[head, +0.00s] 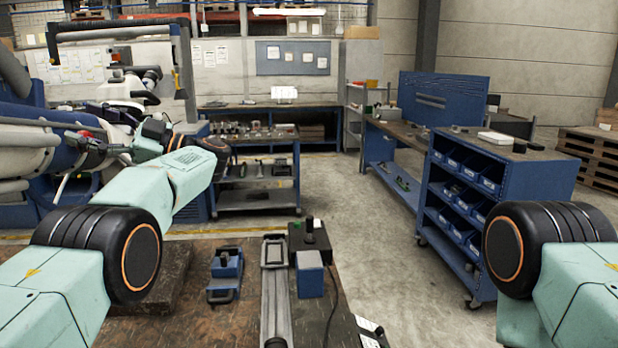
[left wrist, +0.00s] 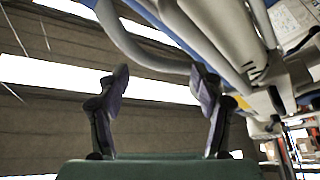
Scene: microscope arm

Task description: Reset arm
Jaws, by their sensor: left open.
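The white microscope head (head: 130,84) with dark eyepieces stands at the left in the head view. Below it a thick white and grey arm assembly (head: 28,148) reaches in from the left edge. My left gripper (head: 80,150) is at the right end of this assembly, pointing left. In the left wrist view the left gripper (left wrist: 162,88) has its two dark fingers wide apart with nothing between them. Pale curved tubes (left wrist: 200,45) of the assembly pass above and behind the right-hand finger; I cannot tell whether they touch. My right gripper is out of view.
A brown worktable (head: 215,262) lies in front, with a blue clamp-like tool (head: 226,270), a grey rail (head: 275,290) and a small blue box (head: 310,275). A blue bin cart (head: 485,200) stands at the right. Open concrete floor (head: 375,240) lies between them.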

